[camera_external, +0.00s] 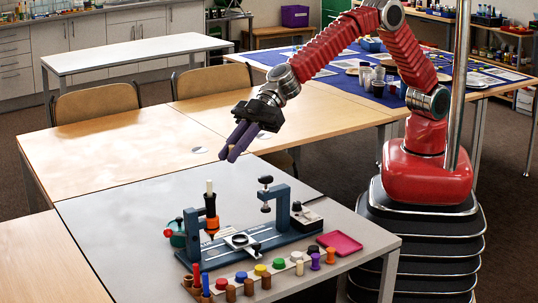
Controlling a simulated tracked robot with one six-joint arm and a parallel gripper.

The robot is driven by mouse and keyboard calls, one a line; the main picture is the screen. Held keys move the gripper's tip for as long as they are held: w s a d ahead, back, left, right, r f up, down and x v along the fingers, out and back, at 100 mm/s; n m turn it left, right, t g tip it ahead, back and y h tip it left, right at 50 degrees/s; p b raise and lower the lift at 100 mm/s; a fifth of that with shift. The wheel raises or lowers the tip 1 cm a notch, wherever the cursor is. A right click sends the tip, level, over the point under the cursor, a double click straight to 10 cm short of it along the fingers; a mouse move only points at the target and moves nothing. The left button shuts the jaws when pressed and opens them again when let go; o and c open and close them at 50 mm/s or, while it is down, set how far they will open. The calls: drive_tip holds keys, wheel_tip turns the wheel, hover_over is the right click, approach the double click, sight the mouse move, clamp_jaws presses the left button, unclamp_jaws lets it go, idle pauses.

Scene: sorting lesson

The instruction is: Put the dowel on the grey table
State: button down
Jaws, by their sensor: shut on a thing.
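My gripper (232,156) points down and to the left, in the air over the back edge of the grey table (110,235) as seen in the picture. Its dark purple fingers are close together, shut on a slim thing that I take to be the dowel. The held thing barely shows between the fingers, so its shape and tilt cannot be told. The gripper is apart from the table top and from the things on it. The grey table stands at the front, its left half bare.
A blue clamping fixture (225,256) with upright posts stands on the grey table, with an orange and black tool (211,216) upright in it. Several coloured pegs line the front edge near a pink tray (340,243). Wooden tables (120,150) adjoin behind.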

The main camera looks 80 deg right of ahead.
drive_tip(key=s+a+n+g+y, duration=0.1)
drive_tip(key=s+a, duration=0.4)
drive_tip(key=s, duration=0.3)
drive_tip(key=s+a+n+g, duration=0.2)
drive_tip(key=s+a, duration=0.3)
drive_tip(key=s, duration=0.3)
hover_over(290, 286)
wheel_tip(290, 286, down, 18)
drive_tip(key=shift+f, duration=3.1)
drive_tip(key=shift+f, duration=1.9)
drive_tip(key=shift+f, duration=0.1)
drive_tip(key=c, duration=1.8)
unclamp_jaws()
